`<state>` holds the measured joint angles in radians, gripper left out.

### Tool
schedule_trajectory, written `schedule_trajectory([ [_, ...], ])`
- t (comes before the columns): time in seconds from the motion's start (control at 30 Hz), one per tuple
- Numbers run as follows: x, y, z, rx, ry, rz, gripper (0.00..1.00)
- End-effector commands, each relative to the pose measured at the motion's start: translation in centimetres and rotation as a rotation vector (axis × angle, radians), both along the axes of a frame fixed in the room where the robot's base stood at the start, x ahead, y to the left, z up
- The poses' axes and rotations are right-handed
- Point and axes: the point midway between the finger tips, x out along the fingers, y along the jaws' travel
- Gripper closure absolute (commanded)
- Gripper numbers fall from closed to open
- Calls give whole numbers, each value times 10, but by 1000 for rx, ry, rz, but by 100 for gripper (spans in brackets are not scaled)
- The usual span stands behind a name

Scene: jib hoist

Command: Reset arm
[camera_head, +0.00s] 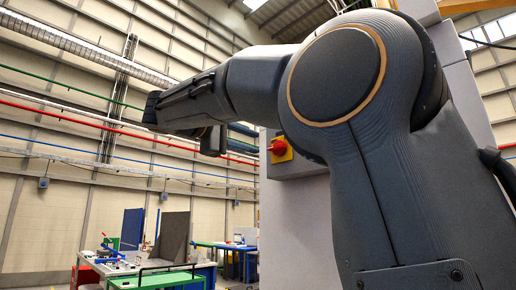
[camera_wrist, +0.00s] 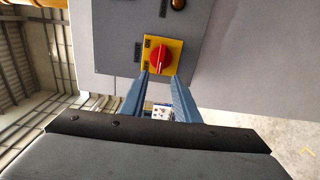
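In the wrist view my gripper (camera_wrist: 159,82) shows as two blue-grey fingers set apart with a gap between them, open and empty. A red rotary knob on a yellow plate (camera_wrist: 149,43) is on a grey cabinet face (camera_wrist: 232,50) just beyond the fingertips; I see no contact with it. In the head view the same red knob (camera_head: 278,147) shows on the grey cabinet (camera_head: 303,215), partly behind my arm. My arm reaches across to the left there, and the fingers cannot be made out.
Workbenches with a red and green frame (camera_head: 150,278) stand at the lower left. Dark upright panels (camera_head: 172,236) rise from them. A blue table (camera_head: 238,258) stands farther back. Pipes run along the hall wall. Concrete floor (camera_wrist: 290,135) lies open at the right in the wrist view.

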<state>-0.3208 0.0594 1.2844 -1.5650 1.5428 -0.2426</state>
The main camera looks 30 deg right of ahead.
Motion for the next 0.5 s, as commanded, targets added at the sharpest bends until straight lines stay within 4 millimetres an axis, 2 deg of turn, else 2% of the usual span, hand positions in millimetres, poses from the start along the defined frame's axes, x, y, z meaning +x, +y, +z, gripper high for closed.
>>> schedule_trajectory([
  [0.13,-3,7,0,0,0,0,72],
  [0.5,-3,7,0,0,0,-1,72],
])
